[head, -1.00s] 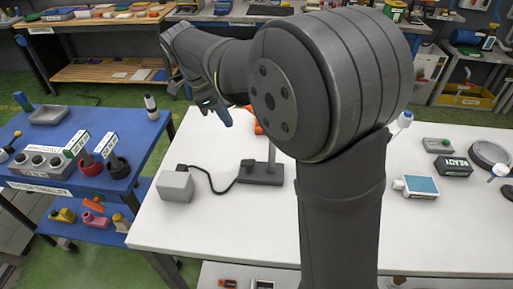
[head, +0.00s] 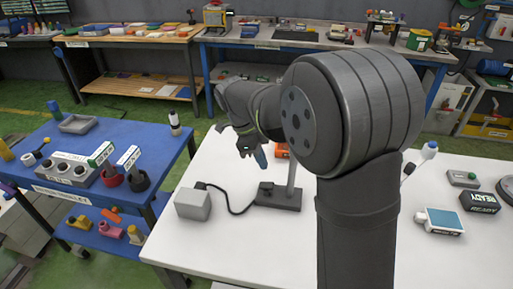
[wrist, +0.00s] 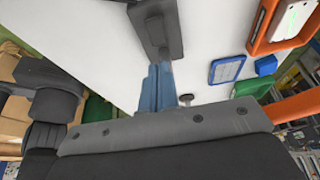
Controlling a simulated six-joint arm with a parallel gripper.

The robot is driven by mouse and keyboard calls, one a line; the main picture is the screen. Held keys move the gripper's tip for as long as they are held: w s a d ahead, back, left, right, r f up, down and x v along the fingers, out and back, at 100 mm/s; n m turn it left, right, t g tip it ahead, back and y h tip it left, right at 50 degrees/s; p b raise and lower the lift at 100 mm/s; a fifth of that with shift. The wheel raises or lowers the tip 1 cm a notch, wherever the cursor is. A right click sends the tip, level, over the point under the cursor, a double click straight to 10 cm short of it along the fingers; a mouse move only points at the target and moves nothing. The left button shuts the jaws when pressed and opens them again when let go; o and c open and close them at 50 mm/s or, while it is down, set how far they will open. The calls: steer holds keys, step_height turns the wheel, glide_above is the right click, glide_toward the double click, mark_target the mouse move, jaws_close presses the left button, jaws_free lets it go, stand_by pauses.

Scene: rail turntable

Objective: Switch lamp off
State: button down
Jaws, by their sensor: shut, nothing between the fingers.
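The lamp has a dark grey rectangular base (head: 276,197) on the white table, with a thin grey post (head: 292,177) rising from its right part. My arm hides the upper part of the lamp in the head view. A black cord joins the base to a light grey box (head: 192,204) on its left. My gripper (head: 261,158) has blue fingers, shut and empty, pointing down above and behind the base. In the wrist view the shut fingers (wrist: 158,75) stand just below the dark lamp base (wrist: 157,28) in the picture.
An orange object (head: 282,150) lies behind the post. A blue-screened device (head: 441,221) and a black box marked READY (head: 479,202) lie on the right of the table. A blue bench (head: 48,140) stands at left. The front of the white table is clear.

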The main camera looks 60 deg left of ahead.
mark_target(270, 184)
steer(key=x, duration=0.6)
steer(key=shift+s+a+f, duration=0.15)
steer(key=shift+f, duration=0.3)
